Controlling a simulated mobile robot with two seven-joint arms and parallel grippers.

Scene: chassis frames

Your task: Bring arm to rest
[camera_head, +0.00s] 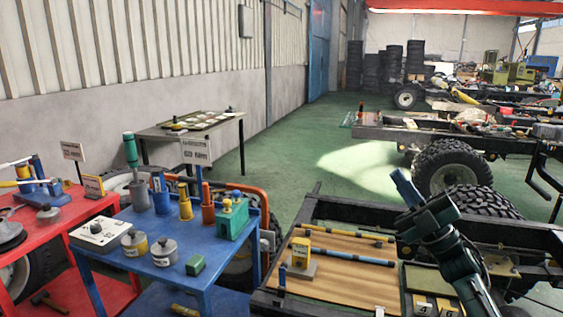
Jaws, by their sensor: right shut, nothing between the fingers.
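My right arm comes in from the lower right, over the chassis frame (312,212). Its right gripper (399,177) points up and to the left, shut and empty, raised above the wooden board (350,285) on the frame. It appears clear of the things on the board. My left arm and left gripper are not in view.
A blue cart (208,265) with tools, pots and a white box stands left of the frame. A red cart (85,222) is at far left. A yellow block (300,252) and rods lie on the board. Green floor (290,160) is open behind.

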